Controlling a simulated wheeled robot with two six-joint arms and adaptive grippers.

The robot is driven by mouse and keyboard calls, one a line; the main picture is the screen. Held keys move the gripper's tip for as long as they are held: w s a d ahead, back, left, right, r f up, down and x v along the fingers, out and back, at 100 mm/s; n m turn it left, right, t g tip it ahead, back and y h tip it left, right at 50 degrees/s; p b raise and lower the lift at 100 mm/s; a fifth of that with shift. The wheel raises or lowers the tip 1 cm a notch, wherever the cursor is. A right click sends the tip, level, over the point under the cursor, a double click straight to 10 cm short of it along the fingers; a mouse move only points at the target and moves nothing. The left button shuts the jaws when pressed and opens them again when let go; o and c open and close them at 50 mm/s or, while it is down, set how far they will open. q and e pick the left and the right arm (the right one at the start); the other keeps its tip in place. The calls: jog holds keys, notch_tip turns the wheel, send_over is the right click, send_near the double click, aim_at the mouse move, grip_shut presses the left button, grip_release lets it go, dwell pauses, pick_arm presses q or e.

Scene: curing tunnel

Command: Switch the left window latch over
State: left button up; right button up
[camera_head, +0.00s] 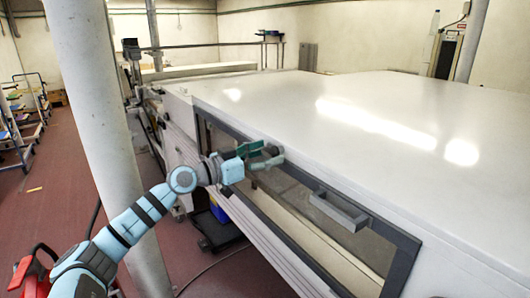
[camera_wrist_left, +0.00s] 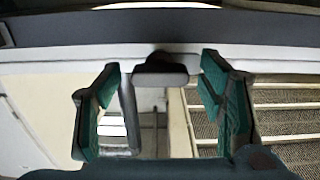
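The window (camera_head: 300,215) is a long pane in a dark grey frame on the side of the white tunnel. My left gripper (camera_head: 264,156), with green fingers, is at the upper left part of this frame. In the left wrist view its fingers are spread apart, with a dark latch-like piece (camera_wrist_left: 162,68) between them, apparently untouched. I take this piece as the left window latch; the gripper hides it in the head view. My right gripper is not in view.
A grey bar handle (camera_head: 338,210) sits on the window frame to the right of my gripper. A white pillar (camera_head: 100,120) stands close to my left arm. The wide white tunnel top (camera_head: 350,100) is clear.

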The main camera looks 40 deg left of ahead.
pick_arm(q)
jog(key=c, duration=1.1)
jog(key=shift+o, duration=0.2)
